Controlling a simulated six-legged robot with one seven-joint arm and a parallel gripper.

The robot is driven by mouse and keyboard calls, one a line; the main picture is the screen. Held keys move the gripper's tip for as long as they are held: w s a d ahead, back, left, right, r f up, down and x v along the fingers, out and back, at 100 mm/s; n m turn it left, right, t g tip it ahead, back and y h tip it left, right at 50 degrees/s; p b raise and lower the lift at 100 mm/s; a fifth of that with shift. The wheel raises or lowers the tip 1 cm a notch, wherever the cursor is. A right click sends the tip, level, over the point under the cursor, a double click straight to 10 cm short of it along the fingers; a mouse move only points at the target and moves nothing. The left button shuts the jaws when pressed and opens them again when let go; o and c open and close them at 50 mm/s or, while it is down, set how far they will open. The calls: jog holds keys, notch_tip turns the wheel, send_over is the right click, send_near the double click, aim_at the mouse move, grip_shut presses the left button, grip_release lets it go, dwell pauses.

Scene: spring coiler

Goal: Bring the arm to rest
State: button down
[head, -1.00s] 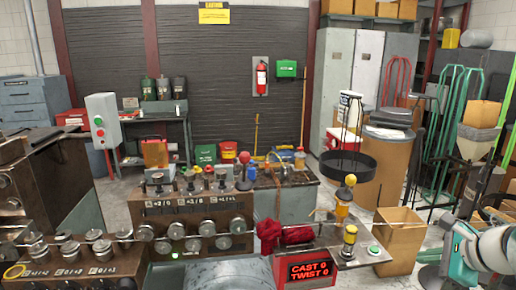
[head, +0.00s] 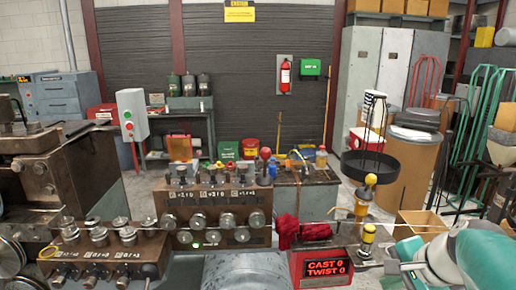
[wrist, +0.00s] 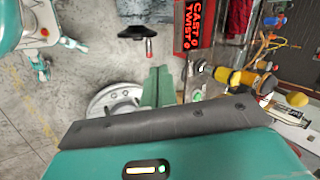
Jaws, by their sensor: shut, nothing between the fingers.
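In the wrist view, my gripper (wrist: 158,72) shows as two green fingers side by side beyond the dark bar of its body. They are shut with nothing between them, above the grey floor. In the head view, my teal and white arm (head: 480,256) is at the lower right, beside the spring coiler bench. The fingertips cannot be made out there.
The red display (head: 322,268) reads CAST 0, TWIST 0. It also shows in the wrist view (wrist: 194,27). Yellow-handled parts (head: 368,236) stand close left of my arm. A cardboard box (head: 420,222) is behind it.

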jog(key=s+a+f+n+h, duration=0.1)
jog(key=s+a+n+h, duration=0.1)
jog(key=s+a+n, duration=0.6)
jog(key=shift+s+a+f+n, duration=0.3)
jog(key=shift+a+n, duration=1.95)
jog(key=shift+n, duration=1.15)
